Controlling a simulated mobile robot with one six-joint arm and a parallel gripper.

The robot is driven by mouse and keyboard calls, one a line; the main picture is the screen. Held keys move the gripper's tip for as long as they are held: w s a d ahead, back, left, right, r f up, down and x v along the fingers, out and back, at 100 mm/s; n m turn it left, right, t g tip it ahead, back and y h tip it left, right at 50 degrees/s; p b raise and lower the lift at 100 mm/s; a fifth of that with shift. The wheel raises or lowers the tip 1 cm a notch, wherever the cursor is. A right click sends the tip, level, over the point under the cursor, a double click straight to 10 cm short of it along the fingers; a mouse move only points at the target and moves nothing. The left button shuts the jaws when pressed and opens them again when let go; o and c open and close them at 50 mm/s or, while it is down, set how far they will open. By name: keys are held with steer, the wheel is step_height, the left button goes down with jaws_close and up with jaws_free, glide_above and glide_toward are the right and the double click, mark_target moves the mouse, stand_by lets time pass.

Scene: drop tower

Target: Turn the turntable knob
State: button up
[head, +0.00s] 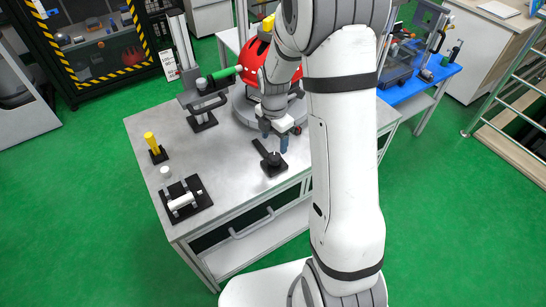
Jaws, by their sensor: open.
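A round grey turntable (241,112) stands at the back right of the grey table, with a red helmet (251,62) above it, partly hidden by my arm. A small black knob (273,159) on a dark base, with a flat black bar reaching back left, sits near the table's front right edge. It looks like the turntable knob. My gripper (275,139) points down just behind the knob in the picture, its two bluish fingertips apart and nothing seen between them. It looks apart from the knob; its height over the table is unclear.
A yellow post (151,142), a small white cylinder (165,172) and a black fixture with a white roller (182,201) are at the table's left. The table's middle is clear. A blue workbench (418,84) stands behind right.

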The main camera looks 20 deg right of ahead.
mark_target(274, 157)
steer(key=shift+d+f+n, duration=0.1)
steer(key=shift+n, duration=0.2)
steer(key=shift+f, duration=3.75)
steer(key=shift+c, duration=0.3)
steer(key=c, duration=0.9)
steer(key=shift+s+a, duration=0.1)
steer(key=shift+a, duration=0.25)
steer(key=shift+c, duration=0.2)
steer(key=shift+d, duration=0.25)
